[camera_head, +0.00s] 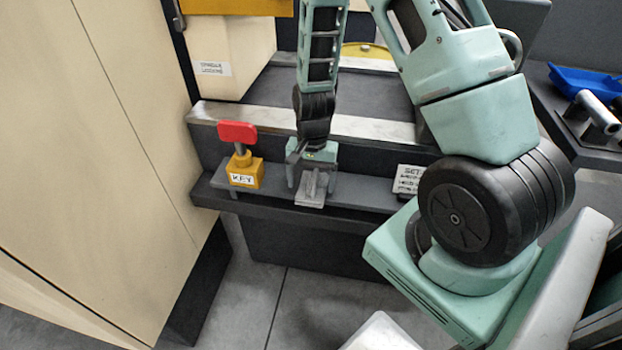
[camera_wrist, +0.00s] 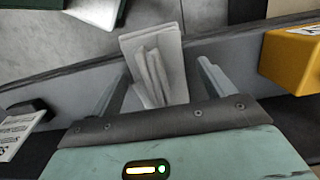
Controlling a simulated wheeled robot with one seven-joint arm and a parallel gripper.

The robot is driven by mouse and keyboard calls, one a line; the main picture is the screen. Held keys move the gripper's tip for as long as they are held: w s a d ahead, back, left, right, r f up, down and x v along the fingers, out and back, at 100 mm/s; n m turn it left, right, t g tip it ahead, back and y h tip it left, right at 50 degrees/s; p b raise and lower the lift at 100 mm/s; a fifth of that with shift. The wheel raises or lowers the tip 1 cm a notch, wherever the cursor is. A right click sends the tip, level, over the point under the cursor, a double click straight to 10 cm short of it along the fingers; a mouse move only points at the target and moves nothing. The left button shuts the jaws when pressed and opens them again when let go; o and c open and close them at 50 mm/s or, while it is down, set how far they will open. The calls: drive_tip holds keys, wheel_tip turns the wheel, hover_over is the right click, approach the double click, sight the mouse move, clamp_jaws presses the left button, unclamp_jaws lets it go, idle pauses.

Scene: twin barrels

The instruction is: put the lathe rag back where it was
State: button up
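The lathe rag (camera_head: 311,187) is a light grey folded cloth at the front edge of the dark ledge (camera_head: 365,195), below my gripper (camera_head: 313,172) in the head view. In the wrist view the rag (camera_wrist: 155,55) lies between my gripper's two fingers (camera_wrist: 165,72), with a raised fold in its middle. The fingers stand apart, one on each side of the rag, and some room shows beside the cloth. The gripper points down close to the ledge. The rag's near end is partly hidden by the gripper body.
A yellow block marked KEY with a red-handled key (camera_head: 240,150) stands left of my gripper on the ledge. A white lettered card (camera_head: 408,179) stands to the right. A tall beige cabinet (camera_head: 90,160) closes the left side. A blue tray (camera_head: 580,80) is at far right.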

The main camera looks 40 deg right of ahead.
sight(312, 174)
wheel_tip(312, 174, up, 12)
drive_tip(key=d+p, duration=0.1)
drive_tip(key=s+a+r+n, duration=0.3)
drive_tip(key=a+r+n, duration=0.1)
drive_tip(key=a, duration=0.4)
drive_tip(key=s+a+r+n, duration=0.25)
drive_tip(key=a+n, duration=0.25)
drive_tip(key=a, duration=0.3)
drive_tip(key=s+a+r+n, duration=0.2)
drive_tip(key=s+a+n, duration=0.1)
drive_tip(key=s, duration=0.3)
drive_tip(key=s+a+r+n, duration=0.3)
drive_tip(key=s+a+n, duration=0.1)
drive_tip(key=s+n, duration=0.2)
drive_tip(key=shift+s+a+t+h, duration=0.15)
drive_tip(key=shift+a+t+h, duration=0.15)
drive_tip(key=shift+t, duration=0.1)
wheel_tip(312, 174, up, 5)
drive_tip(key=p, duration=0.5)
drive_tip(key=shift+p, duration=0.3)
